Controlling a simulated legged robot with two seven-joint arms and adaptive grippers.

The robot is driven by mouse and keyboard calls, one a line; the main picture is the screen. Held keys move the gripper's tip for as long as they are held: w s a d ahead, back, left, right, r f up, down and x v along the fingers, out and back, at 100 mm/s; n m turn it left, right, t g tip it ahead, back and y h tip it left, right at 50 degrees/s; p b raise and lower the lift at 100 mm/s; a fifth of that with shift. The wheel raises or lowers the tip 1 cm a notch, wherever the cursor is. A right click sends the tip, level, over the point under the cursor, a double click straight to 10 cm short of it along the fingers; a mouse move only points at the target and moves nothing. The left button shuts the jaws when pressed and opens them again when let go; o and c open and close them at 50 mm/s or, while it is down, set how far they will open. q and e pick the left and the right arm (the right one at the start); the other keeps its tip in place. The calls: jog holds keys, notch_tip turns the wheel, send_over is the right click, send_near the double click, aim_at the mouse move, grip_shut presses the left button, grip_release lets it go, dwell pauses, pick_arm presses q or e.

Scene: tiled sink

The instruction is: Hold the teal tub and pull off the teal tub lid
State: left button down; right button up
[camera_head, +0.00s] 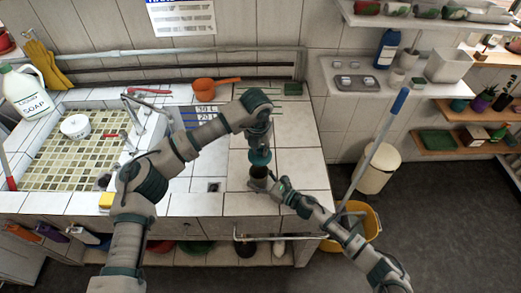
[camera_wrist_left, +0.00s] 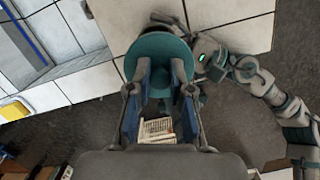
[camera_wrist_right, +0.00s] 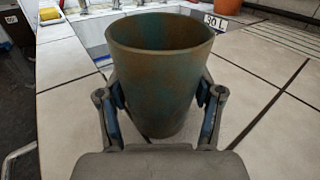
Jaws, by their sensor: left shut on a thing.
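The teal tub (camera_wrist_right: 160,85) stands upright on the tiled counter, its rim bare and its top open, with brownish patches over the teal. It also shows as a dark opening in the head view (camera_head: 259,173). My right gripper (camera_wrist_right: 160,115) has its fingers against both sides of the tub. The round teal tub lid (camera_head: 260,157) is apart from the tub, just above it in the head view. My left gripper (camera_wrist_left: 160,85) is shut on the lid, which shows as a teal disc between its fingers (camera_wrist_left: 160,45). The tub's far side is hidden.
The sink (camera_head: 80,155) is at the left. A yellow bucket (camera_head: 357,222) with a blue-handled mop stands on the floor at the right. Tiles right of the tub are clear.

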jog(key=o, duration=0.4)
jog(key=v, duration=1.2)
jog(key=shift+f, duration=0.2)
